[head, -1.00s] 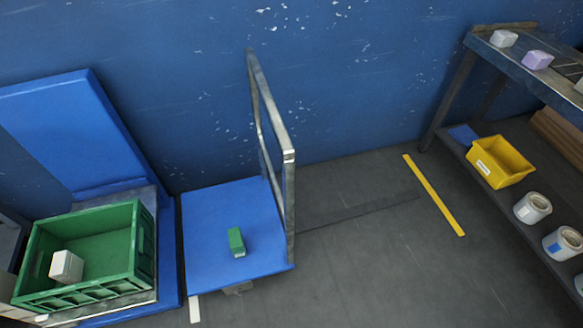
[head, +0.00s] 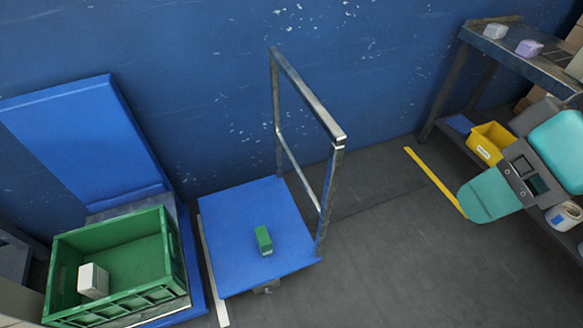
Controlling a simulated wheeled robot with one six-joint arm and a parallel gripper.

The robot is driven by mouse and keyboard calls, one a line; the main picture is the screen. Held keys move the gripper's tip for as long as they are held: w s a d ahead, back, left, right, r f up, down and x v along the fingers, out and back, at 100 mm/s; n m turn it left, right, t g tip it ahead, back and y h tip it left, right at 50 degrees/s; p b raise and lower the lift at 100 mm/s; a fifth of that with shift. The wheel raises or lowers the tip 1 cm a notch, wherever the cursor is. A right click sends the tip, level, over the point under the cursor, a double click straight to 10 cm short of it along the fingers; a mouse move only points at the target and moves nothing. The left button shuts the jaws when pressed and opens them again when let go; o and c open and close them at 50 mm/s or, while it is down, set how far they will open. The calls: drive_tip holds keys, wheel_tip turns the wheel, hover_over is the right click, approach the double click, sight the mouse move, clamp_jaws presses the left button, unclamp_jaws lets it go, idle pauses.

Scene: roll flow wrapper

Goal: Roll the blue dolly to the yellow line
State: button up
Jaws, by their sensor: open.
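The blue dolly (head: 238,222) stands left of centre on the grey floor, its metal push handle (head: 309,88) upright on its right side. A small green block (head: 264,241) lies on its deck. The yellow line (head: 434,181) runs slantwise on the floor to the right, with bare floor between it and the handle. Teal and grey links of my arm reach in from the right over the shelf, clear of the dolly. I cannot make out my gripper's jaws in this view.
A green crate (head: 184,285) with a white block (head: 93,281) stands left of the dolly. A white floor strip (head: 212,278) runs along the dolly's left edge. A shelf (head: 530,68) with a yellow bin (head: 490,143) stands at the right. A blue wall closes the back.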

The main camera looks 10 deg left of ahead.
drive_tip(key=w+a+f+t+y+b, duration=0.1)
drive_tip(key=w+a+f+t+b, duration=0.2)
drive_tip(key=f+b, duration=0.65)
drive_tip(key=w+a+f+t+y+b, duration=0.1)
drive_tip(key=w+f+t+b, duration=0.1)
drive_tip(key=w+f+b, duration=0.55)
drive_tip(key=t+y+b, duration=0.4)
drive_tip(key=t+b, duration=0.5)
drive_tip(key=b, duration=2)
approach(337, 171)
drive_tip(key=p+x, duration=1.2)
drive_tip(key=x, duration=0.1)
clamp_jaws()
drive_tip(key=shift+d, duration=0.1)
